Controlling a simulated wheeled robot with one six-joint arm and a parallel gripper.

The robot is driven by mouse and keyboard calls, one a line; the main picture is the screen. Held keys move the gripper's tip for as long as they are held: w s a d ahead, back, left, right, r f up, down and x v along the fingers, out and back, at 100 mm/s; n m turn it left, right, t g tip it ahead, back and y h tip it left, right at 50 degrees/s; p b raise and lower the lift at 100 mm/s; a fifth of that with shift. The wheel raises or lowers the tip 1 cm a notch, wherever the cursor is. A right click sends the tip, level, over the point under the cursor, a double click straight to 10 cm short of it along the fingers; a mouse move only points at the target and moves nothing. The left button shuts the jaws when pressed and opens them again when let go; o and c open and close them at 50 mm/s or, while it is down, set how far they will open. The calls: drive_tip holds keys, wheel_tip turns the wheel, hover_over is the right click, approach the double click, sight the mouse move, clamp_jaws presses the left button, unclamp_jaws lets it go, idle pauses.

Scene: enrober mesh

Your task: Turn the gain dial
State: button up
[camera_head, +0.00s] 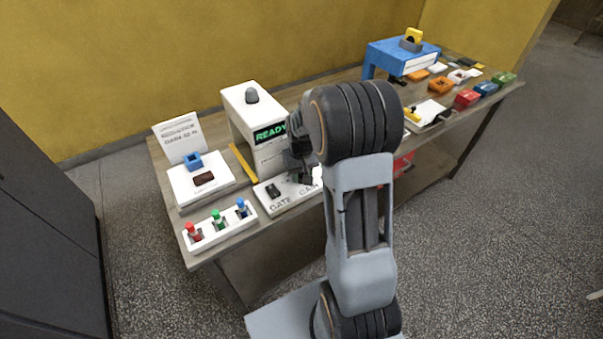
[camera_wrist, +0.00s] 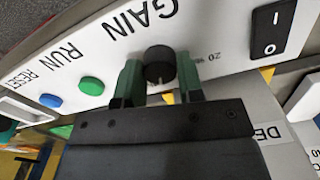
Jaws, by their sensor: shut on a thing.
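The gain dial (camera_wrist: 160,65) is a round black knob on a white panel (camera_wrist: 208,42) marked GAIN. It sits between the two green fingers of my gripper (camera_wrist: 159,80) in the wrist view, and the gripper is shut on it. In the head view my gripper (camera_head: 303,172) is at the front of the white machine (camera_head: 243,110) with the green READY display, over the white panel (camera_head: 283,199) at its foot. The dial is hidden there behind the gripper and arm.
On the panel, a black rocker switch (camera_wrist: 271,30), a green button (camera_wrist: 91,86) and a blue button (camera_wrist: 51,100) flank the dial. A rack of coloured pegs (camera_head: 222,228) and a white tray (camera_head: 190,192) stand left on the table. A blue stand (camera_head: 388,52) is at the far right.

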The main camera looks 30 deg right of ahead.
sight(301, 175)
drive_tip(key=o, duration=0.9)
drive_tip(key=shift+r, duration=0.15)
wheel_tip(301, 175, up, 14)
drive_tip(key=shift+f+b, duration=0.2)
drive_tip(key=shift+b, duration=0.15)
